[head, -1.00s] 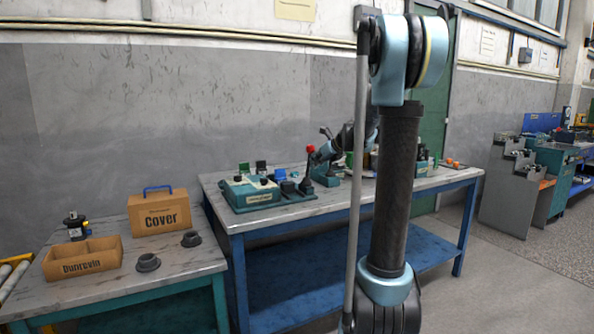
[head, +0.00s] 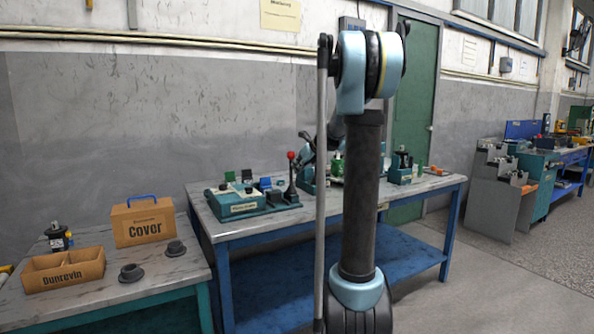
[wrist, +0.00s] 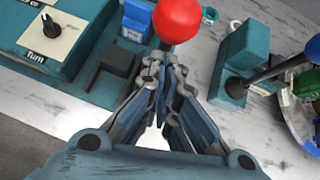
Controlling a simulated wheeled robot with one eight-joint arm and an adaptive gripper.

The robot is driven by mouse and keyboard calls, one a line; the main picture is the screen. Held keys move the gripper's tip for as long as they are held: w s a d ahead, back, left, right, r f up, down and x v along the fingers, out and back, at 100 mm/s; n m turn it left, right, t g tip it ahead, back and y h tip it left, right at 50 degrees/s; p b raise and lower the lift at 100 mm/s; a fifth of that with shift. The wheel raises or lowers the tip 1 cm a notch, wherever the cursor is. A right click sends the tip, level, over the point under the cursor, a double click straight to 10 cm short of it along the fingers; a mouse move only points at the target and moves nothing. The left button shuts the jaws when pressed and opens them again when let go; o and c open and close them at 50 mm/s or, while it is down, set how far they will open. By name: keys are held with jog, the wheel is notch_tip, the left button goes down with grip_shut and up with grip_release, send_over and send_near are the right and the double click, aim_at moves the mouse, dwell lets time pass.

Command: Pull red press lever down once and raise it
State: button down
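The red press lever has a red ball knob (head: 291,155) on a dark shaft. It stands roughly upright at the right end of the teal press unit (head: 240,207) in the head view. In the wrist view the red knob (wrist: 179,18) is at the top, just beyond my fingertips. My gripper (wrist: 166,72) has its fingers drawn close together there, with only a narrow gap. I see no lever shaft clearly between them, and the fingers may hide it. In the head view my arm covers much of the area right of the lever.
A teal block with a dark handle (wrist: 247,55) stands right of my gripper. Blue and green parts lie on the press bench. A Cover box (head: 144,222) and Dunrevin box (head: 62,272) stand on the left table.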

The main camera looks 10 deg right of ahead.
jog(key=s+f+v, duration=0.1)
jog(key=f+v, duration=0.1)
jog(key=v, duration=1.1)
jog(key=s+a+f+n+g+h, duration=0.1)
jog(key=s+a+f+n, duration=0.1)
jog(key=s+f+n, duration=0.45)
jog(key=s+a+f+n+g, duration=0.15)
jog(key=s+n, duration=0.25)
jog(key=s, duration=0.5)
jog(key=s+a+f+n+g+h, duration=0.1)
jog(key=s+f+n, duration=0.4)
jog(key=s, duration=0.3)
jog(key=s+d+f+n+g+h, duration=0.2)
jog(key=s+f+n+h, duration=0.1)
jog(key=s+f+n, duration=1.1)
jog(key=s+f, duration=0.1)
jog(key=s, duration=0.3)
jog(key=shift+s+d+f+g, duration=0.2)
jog(key=shift+s+d+g, duration=0.15)
jog(key=shift+s+d, duration=0.05)
